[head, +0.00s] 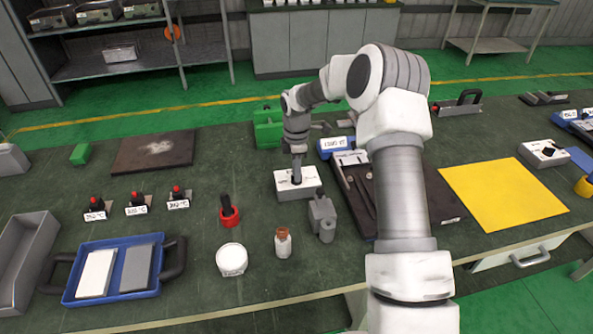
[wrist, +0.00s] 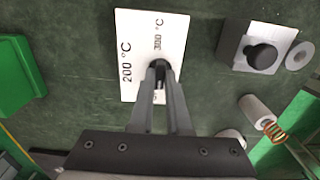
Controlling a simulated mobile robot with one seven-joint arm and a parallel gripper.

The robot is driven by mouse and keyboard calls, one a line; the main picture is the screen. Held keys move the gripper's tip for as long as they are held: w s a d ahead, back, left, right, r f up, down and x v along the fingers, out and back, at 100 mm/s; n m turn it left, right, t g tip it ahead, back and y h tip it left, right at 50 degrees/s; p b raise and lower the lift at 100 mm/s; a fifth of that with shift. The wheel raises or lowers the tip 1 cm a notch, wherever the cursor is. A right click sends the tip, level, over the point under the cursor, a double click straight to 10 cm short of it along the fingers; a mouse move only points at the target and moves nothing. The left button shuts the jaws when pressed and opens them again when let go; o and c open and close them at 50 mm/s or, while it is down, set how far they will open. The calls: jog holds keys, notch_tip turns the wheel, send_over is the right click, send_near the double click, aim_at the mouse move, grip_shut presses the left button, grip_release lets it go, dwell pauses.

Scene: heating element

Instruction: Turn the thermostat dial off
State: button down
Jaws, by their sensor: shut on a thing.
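The thermostat is a small box (head: 297,192) with a white top, standing mid-table in the head view. In the wrist view its white face (wrist: 135,40) reads "200 °C" and "300 °C", with another marking partly hidden by my fingers. My gripper (head: 297,178) points down onto the box top. In the wrist view my gripper (wrist: 160,75) is shut on the dark dial (wrist: 161,67) at the face's lower right part. The fingers hide most of the dial, so I cannot tell where it points.
A grey metal block (head: 322,212) stands close right of the box. A dark tray (head: 364,215) with tools lies to the right.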

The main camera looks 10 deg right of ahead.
dwell(0.4)
jog(key=c, duration=0.9)
grip_release()
notch_tip(320, 180, up, 18)
jog(key=shift+f, duration=0.25)
